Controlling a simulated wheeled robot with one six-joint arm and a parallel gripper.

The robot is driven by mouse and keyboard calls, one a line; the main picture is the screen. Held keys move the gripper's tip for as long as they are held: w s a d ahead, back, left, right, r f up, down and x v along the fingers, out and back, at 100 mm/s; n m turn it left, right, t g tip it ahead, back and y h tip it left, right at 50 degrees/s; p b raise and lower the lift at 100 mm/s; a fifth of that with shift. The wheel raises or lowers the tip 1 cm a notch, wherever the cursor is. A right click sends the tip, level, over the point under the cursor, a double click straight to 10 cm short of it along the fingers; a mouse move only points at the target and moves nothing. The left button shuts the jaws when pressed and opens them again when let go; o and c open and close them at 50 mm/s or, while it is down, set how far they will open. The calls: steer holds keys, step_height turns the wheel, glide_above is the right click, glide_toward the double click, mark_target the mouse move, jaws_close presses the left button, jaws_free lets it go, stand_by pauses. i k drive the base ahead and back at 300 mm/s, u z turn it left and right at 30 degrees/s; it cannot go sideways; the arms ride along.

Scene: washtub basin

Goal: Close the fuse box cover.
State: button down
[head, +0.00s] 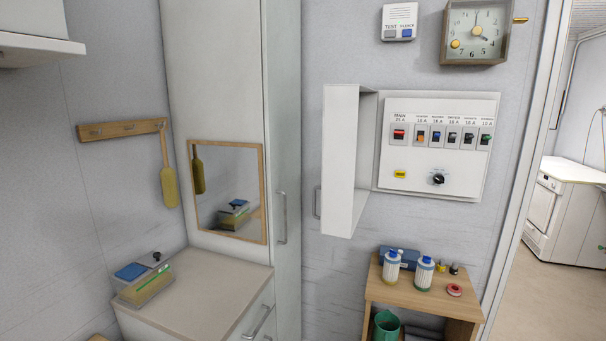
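The fuse box (488,192) is on the wall right of centre, with a row of several coloured switches and a black dial on its white panel. Its white cover (342,160) is hinged on the left side and stands open, swung out from the wall towards me. A grey handle (317,202) shows at the left of the cover. My gripper is not in view.
A wooden shelf unit (465,300) with bottles (424,274) and a red tape roll (454,290) stands below the fuse box. A tall white cabinet (218,75) is left of the cover. A clock (476,32) hangs above. A doorway opens at right.

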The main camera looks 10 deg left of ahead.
mark_target(350, 111)
steer(key=u, duration=0.75)
steer(key=i, duration=0.75)
steer(key=u, duration=0.8)
